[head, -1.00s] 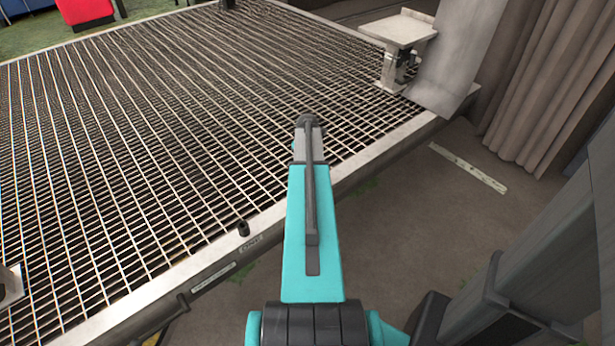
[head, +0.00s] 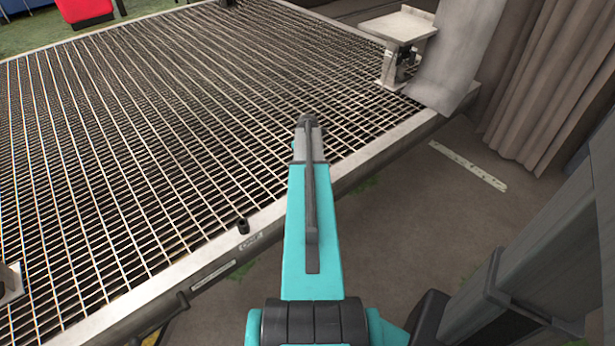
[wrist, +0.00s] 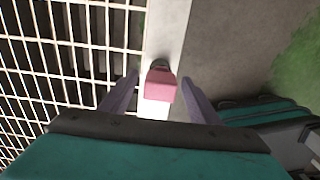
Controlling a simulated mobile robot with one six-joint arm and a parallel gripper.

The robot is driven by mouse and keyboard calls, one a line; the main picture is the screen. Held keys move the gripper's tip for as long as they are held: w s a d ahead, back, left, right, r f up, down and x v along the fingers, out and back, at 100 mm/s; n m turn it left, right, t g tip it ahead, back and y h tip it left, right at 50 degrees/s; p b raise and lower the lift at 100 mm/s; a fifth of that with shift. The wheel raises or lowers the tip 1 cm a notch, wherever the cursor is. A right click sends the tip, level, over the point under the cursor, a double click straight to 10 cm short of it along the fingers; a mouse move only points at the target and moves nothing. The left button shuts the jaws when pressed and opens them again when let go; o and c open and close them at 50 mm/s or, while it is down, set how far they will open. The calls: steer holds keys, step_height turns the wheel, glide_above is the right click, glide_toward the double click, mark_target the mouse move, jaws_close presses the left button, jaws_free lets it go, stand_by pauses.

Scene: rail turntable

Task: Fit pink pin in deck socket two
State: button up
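The pink pin (wrist: 160,87) shows in the wrist view, over the pale edge rail of the deck, with a dark round part at its far end. Whether that part belongs to a socket I cannot tell. My gripper (wrist: 160,82) is open, with one finger on each side of the pin and a narrow gap on both sides. In the head view my own arm hides the pin and the gripper's fingertips. A small black socket-like piece (head: 243,227) stands on the deck's front rail, left of my arm, near a small label (head: 250,241) that I cannot read.
The deck's metal grating (head: 130,130) fills the left and middle. A bracket with a flat plate (head: 399,27) stands at the far right corner beside a grey panel (head: 447,60). Another bracket (head: 10,284) sits at the left edge. Brown floor (head: 400,220) lies right of the rail.

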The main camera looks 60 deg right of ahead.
step_height(320, 180, up, 14)
steer(key=p, duration=0.1)
stand_by(0.9)
steer(key=shift+f+m, duration=0.15)
steer(key=shift+m, duration=0.25)
stand_by(0.4)
